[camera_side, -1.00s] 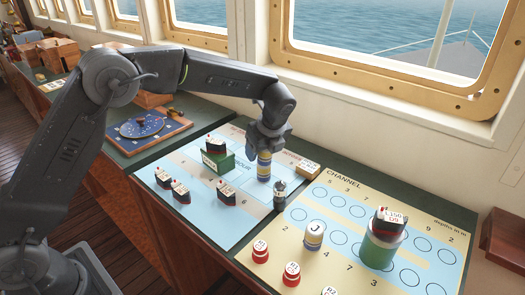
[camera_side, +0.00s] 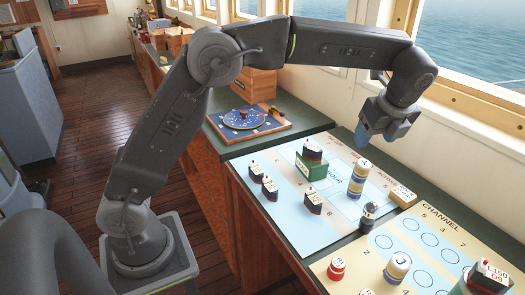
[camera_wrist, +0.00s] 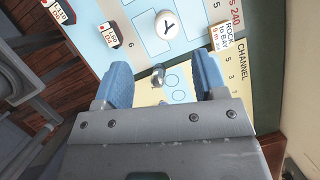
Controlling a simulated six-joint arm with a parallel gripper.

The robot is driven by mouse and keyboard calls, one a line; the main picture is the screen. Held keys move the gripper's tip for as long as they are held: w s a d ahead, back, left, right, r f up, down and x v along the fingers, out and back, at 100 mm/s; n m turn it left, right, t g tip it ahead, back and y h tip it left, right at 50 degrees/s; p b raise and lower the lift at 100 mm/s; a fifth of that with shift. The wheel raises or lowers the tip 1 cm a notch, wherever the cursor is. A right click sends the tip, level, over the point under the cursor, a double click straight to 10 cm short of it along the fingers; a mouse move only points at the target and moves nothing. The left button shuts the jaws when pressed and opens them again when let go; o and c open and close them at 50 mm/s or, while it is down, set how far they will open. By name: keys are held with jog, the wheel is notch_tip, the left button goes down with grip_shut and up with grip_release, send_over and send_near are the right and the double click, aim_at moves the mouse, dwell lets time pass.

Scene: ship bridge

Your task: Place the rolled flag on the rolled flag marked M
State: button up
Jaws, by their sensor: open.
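A tall striped column in blue, yellow and white (camera_side: 356,182) stands upright on the blue chart. It looks like two rolled flags, one on the other; the lower one's letter is hidden. Its white top bears a letter that looks like Y, also seen in the wrist view (camera_wrist: 168,25). Another rolled flag, marked J (camera_side: 397,270), stands on the channel chart. I cannot read an M anywhere. My gripper (camera_side: 376,137) is open and empty, above and to the right of the column, clear of it. Its blue fingers (camera_wrist: 162,70) are spread apart in the wrist view.
A small dark object with a metal knob (camera_side: 368,217) stands just in front of the column. A wooden block (camera_side: 402,197) lies to its right. A ship sits on a green block (camera_side: 311,168); several ships stand left. A red buoy (camera_side: 337,268) stands at the front.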

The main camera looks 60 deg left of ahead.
jog(key=s+a+r+n+t+h, duration=0.1)
jog(key=s+a+r+n, duration=0.1)
jog(key=s+r+n, duration=0.15)
jog(key=s+a+r+n+h, duration=0.1)
jog(key=s+a+r+n, duration=0.1)
jog(key=s, duration=0.3)
jog(key=s+a+f+n+t+h, duration=0.1)
jog(key=s+f+n, duration=0.1)
jog(key=s+n, duration=0.5)
jog(key=s+a+f+n+t+h, duration=0.1)
jog(key=s+f+n+t, duration=0.1)
jog(key=s+n, duration=0.6)
jog(key=s+f, duration=0.1)
jog(key=s, duration=0.5)
jog(key=shift+s+a+f, duration=0.25)
jog(key=shift+s, duration=0.05)
